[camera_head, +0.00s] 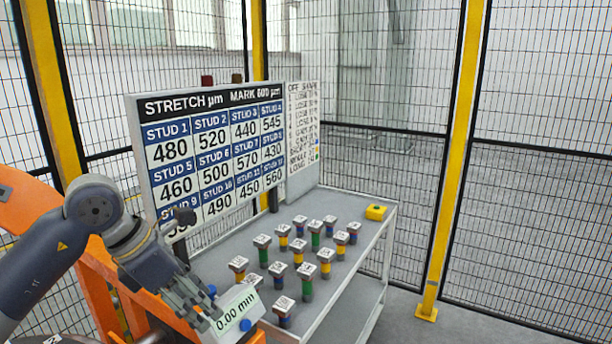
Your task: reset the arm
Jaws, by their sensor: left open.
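My left gripper (197,312) is at the lower left on my grey arm, which comes in from the left edge. It is open and points down toward the lower middle. A white device reading "0.00 mm" (236,309) with a blue button is right at the fingers; I cannot tell how it is attached. My right gripper does not show.
Several studs with coloured bands and white tags (307,271) stand on a grey table (345,262). A yellow block (376,212) sits at its back right. A stretch board (215,150) stands behind. Orange framework (100,290) is at left. Yellow-posted mesh fence (455,160) encloses the area.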

